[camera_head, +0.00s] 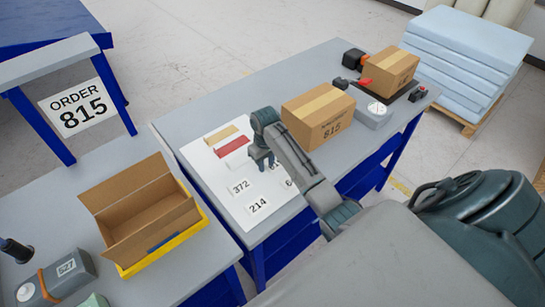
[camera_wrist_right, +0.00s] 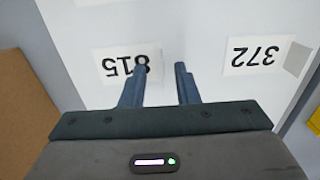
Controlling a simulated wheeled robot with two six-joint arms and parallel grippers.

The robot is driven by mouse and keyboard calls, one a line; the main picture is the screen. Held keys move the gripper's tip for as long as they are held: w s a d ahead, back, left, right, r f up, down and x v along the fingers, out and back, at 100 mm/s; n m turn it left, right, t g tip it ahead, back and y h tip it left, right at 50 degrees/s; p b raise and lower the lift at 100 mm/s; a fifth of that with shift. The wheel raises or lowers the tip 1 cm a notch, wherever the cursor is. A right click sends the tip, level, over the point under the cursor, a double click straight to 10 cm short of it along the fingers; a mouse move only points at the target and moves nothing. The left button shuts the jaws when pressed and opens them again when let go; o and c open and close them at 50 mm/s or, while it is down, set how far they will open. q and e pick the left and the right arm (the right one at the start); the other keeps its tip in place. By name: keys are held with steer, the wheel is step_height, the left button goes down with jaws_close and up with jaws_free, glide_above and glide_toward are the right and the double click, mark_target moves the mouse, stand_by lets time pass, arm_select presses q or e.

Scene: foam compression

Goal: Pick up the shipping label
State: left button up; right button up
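White shipping labels lie on a white sheet on the table (camera_head: 300,80). The label 815 (camera_wrist_right: 112,66) is in the right wrist view, and the left finger overlaps its right part. The label 372 (camera_wrist_right: 255,55) lies to its right; it also shows in the head view (camera_head: 240,187), with label 214 (camera_head: 258,206) below it. My right gripper (camera_head: 262,160) is over the sheet; its fingers are apart and empty in the right wrist view (camera_wrist_right: 160,69). It partly hides labels behind it in the head view. My left gripper is out of view.
A closed carton marked 815 (camera_head: 318,112) stands right of my right gripper. An open carton (camera_head: 145,210) is on the left table. A sign reads ORDER 815 (camera_head: 80,107). A red strip (camera_head: 233,147) lies at the sheet's far end. Another carton (camera_head: 390,70) stands farther back.

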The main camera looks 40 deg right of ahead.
steer(key=shift+w, duration=0.1)
steer(key=shift+s+a+r, duration=0.15)
steer(key=shift+s+r, duration=0.1)
steer(key=shift+s, duration=0.05)
steer(key=c, duration=0.3)
steer(key=shift+s+a+r, duration=0.1)
steer(key=shift+s, duration=0.05)
jaws_close()
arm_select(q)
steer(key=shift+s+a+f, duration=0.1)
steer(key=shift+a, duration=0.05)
